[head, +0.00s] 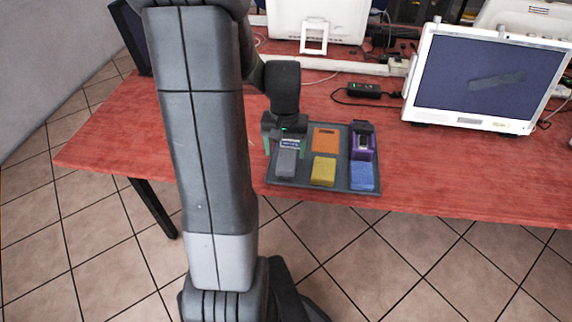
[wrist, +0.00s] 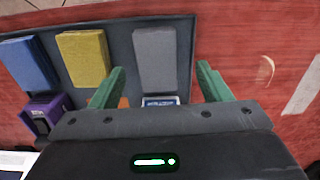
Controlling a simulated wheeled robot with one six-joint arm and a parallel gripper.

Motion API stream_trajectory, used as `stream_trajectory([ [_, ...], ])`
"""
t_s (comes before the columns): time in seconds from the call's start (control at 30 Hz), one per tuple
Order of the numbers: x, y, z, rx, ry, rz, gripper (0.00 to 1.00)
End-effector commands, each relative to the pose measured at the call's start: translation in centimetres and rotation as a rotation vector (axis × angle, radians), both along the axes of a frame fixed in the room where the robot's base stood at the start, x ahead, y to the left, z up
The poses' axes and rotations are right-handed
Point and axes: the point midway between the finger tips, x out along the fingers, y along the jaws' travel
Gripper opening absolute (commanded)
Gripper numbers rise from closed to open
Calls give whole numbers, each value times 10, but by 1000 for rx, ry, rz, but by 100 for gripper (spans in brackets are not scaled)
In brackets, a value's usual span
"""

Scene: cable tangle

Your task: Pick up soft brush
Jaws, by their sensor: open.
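I cannot tell for certain which item is the soft brush; no bristles show clearly. My gripper (head: 285,141) is over the left part of a dark grey tray (head: 313,185) on the red table. In the wrist view its two green fingers (wrist: 160,85) are apart, with nothing held. A grey block (wrist: 155,58) lies ahead between the fingertips, and it also shows in the head view (head: 286,163). A small item with a blue and white face (wrist: 160,101) shows between the fingers, partly hidden by the gripper body.
The tray also holds a yellow block (head: 323,171), a blue block (head: 362,176), an orange block (head: 325,139) and a purple device (head: 362,145). A monitor (head: 485,80) stands at right. A black adapter (head: 363,90) with cables lies behind the tray. Table left of the tray is clear.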

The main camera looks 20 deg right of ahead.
Motion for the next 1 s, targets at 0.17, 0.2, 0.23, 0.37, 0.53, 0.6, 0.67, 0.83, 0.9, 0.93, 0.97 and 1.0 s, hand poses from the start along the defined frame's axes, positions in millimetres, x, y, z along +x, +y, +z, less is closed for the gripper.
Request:
stream_trajectory([
  [0.17, 1, -1, -11, 1, 2, 0, 71],
  [0.2, 1, -2, -16, 1, 3, 0, 71],
  [0.23, 1, -3, -20, 2, 3, 0, 71],
  [0.37, 3, -7, -37, 1, 3, 0, 71],
  [0.53, 3, -7, -54, 1, 3, 0, 71],
  [0.6, 3, -7, -56, 1, 0, 0, 71],
  [0.67, 3, -7, -56, 0, -1, 0, 71],
  [0.83, 3, -7, -56, 0, -1, 0, 65],
  [0.9, 3, -7, -56, 0, -1, 0, 51],
  [0.93, 3, -7, -56, 0, -1, 0, 45],
  [0.97, 3, -7, -56, 0, -1, 0, 40],
  [1.0, 3, -7, -56, 0, -1, 0, 32],
])
